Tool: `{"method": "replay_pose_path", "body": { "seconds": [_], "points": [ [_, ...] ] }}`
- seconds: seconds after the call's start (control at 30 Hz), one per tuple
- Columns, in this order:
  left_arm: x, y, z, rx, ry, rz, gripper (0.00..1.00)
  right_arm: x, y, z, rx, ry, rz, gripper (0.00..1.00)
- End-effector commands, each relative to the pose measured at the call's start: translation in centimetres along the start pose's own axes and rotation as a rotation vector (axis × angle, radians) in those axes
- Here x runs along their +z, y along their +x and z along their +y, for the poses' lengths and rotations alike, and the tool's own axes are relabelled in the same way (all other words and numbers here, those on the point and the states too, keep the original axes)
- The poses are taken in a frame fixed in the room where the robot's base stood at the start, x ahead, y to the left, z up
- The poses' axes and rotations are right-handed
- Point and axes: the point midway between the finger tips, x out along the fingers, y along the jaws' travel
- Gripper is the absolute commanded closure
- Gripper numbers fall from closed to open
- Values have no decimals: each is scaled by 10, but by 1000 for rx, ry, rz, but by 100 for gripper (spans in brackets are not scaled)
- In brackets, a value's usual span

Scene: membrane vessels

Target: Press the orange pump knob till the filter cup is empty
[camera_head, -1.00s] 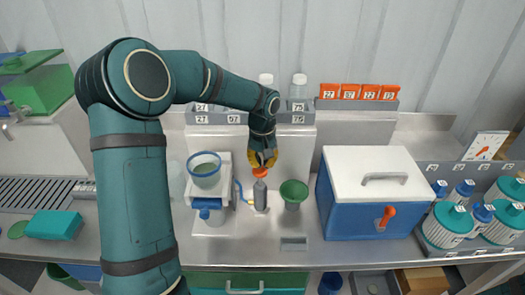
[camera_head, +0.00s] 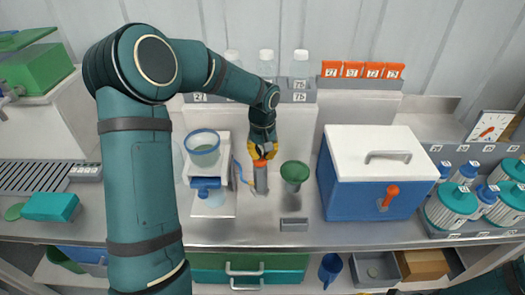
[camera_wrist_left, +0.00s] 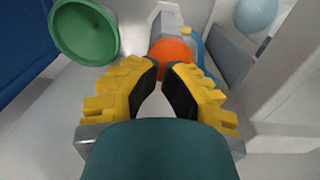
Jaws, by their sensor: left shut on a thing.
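The pump (camera_head: 261,178) is a grey upright cylinder with an orange knob (camera_head: 262,158) on top. The knob also shows in the wrist view (camera_wrist_left: 172,60), at my fingertips. My left gripper (camera_head: 263,152) comes down from above and its yellow fingers are shut on the knob, with a gap between them nearer the palm. The filter cup (camera_head: 203,158), clear with a blue rim, sits on a white stand left of the pump. Greyish-green content seems to show in it; its level is hard to tell. A blue-capped clear vessel (camera_head: 208,197) is below it. My right gripper is out of view.
A blue tube (camera_head: 241,174) runs beside the pump. A green funnel-like cup (camera_head: 295,172) stands close on its right. A blue cooler (camera_head: 350,190) with a white lid is farther right. Bottles line the back ledge. The counter's front strip is mostly clear.

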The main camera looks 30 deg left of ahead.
Motion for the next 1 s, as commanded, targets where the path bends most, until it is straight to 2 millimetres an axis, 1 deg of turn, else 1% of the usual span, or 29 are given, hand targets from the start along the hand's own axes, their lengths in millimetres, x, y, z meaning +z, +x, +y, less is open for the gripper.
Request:
{"method": "replay_pose_path", "body": {
  "seconds": [0.03, 0.27, 0.37, 0.43, 0.57, 0.67, 0.77, 0.9, 1.0],
  "points": [
    [1, 2, 0, -1, 1, -5, 100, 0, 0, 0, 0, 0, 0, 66],
    [2, 2, 0, -2, 1, -8, 100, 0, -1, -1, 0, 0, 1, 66],
    [2, -2, -1, -2, 1, -8, 100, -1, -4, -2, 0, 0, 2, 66],
    [1, -8, -2, -3, 1, -7, 100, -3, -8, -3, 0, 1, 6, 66],
    [-1, -28, -3, -2, 0, -4, 100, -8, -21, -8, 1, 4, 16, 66],
    [-2, -47, -5, 0, 0, -2, 100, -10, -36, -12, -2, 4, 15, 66],
    [-3, -66, -4, 1, 1, 3, 100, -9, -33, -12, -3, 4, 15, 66],
    [-3, -96, -4, 1, 0, 2, 100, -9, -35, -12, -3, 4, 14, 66],
    [-3, -114, -4, 0, 0, 0, 100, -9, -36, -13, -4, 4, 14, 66]
  ]
}}
